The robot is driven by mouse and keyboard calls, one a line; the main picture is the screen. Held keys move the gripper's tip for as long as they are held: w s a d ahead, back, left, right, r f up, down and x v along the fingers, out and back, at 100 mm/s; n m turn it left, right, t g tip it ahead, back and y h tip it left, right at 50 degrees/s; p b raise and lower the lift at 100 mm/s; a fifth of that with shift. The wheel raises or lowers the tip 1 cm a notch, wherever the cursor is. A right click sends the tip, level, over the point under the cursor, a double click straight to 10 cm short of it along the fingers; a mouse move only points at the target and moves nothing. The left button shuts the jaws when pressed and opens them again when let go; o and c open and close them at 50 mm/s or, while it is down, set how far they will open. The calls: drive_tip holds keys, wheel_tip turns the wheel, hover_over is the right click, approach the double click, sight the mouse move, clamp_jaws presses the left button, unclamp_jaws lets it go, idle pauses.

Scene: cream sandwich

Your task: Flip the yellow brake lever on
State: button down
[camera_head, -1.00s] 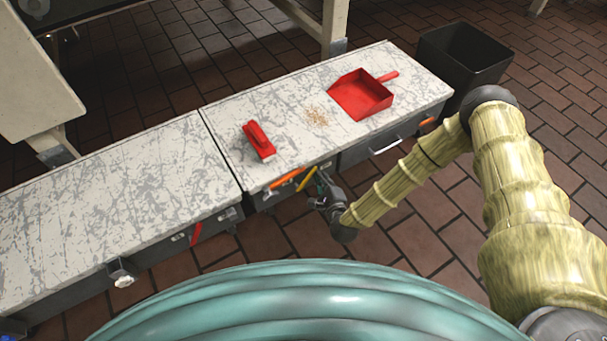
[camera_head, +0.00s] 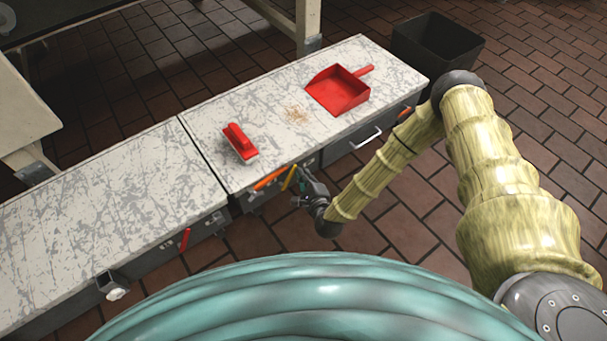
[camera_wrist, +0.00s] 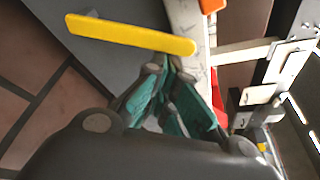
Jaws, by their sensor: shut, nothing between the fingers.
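The yellow brake lever (camera_head: 289,177) is on the front side of the bench, beside an orange lever. In the wrist view the yellow lever (camera_wrist: 130,34) is a long flat bar lying across the upper left, just past my fingertips. My gripper (camera_head: 304,184) is at the bench front, just right of the yellow lever. In the wrist view my gripper (camera_wrist: 172,75) has its teal-padded fingers shut and empty, close to the lever's right end. I cannot tell whether they touch it.
The orange lever (camera_head: 270,178) is left of the yellow one. A red lever (camera_head: 185,238) hangs farther left. A red brush (camera_head: 240,143) and a red dustpan (camera_head: 338,90) lie on the scratched bench top (camera_head: 230,110). A black bin (camera_head: 437,45) stands beyond. The brick floor in front is clear.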

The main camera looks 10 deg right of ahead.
drive_tip(key=d+f+b, duration=0.1)
drive_tip(key=w+d+f+b, duration=0.1)
drive_tip(key=d, duration=0.1)
drive_tip(key=shift+w+f, duration=0.1)
drive_tip(key=shift+w, duration=0.1)
drive_tip(key=p+v, duration=0.3)
drive_tip(key=v, duration=0.7)
